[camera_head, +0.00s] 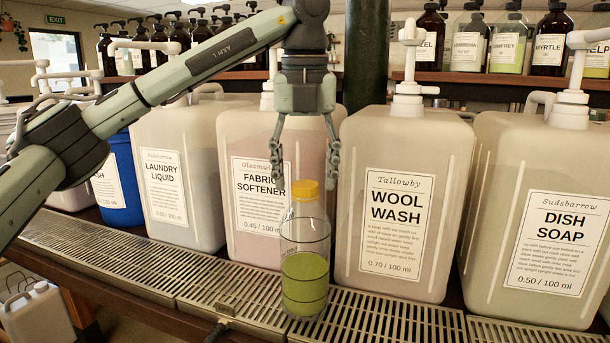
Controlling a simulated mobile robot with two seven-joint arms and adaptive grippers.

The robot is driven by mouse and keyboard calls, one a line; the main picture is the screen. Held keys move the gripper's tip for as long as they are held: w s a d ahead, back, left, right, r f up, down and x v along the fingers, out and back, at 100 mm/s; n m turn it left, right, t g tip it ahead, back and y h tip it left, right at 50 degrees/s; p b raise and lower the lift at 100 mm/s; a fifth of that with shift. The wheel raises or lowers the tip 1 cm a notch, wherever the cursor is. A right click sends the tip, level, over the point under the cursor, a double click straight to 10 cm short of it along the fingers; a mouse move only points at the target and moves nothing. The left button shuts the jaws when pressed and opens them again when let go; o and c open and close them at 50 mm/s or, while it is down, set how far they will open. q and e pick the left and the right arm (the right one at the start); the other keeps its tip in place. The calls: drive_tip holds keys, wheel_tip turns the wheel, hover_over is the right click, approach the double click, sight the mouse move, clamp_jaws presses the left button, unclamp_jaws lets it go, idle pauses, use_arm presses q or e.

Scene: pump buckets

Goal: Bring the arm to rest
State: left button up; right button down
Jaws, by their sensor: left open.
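My left gripper (304,162) hangs from above with its fingers spread open and pointing down. It is empty and sits just above the yellow cap of a clear bottle. The bottle (305,245) stands upright on the metal drip grate (385,318). Its lower part holds green liquid, and its yellow cap is on. In this view the bottle stands in front of the gap between the Fabric Softener jug (235,180) and the Wool Wash jug (440,170). My right gripper is not in view.
A Laundry Liquid jug (200,190) and a blue container (122,180) stand at left. A Dish Soap jug (500,180) stands at right. Pump tops rise above the jugs. Brown bottles (551,40) line a back shelf. The grate in front is mostly clear.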

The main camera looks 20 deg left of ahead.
use_arm(q)
drive_tip(key=shift+r+n+p, duration=0.1)
drive_tip(key=shift+n+p, duration=0.25)
drive_tip(key=shift+n, duration=0.65)
drive_tip(key=n, duration=0.3)
drive_tip(key=shift+n+y, duration=0.3)
drive_tip(key=n, duration=0.4)
drive_tip(key=shift+g, duration=0.4)
drive_tip(key=shift+c, duration=0.3)
drive_tip(key=c, duration=1.2)
drive_tip(key=shift+c, duration=0.2)
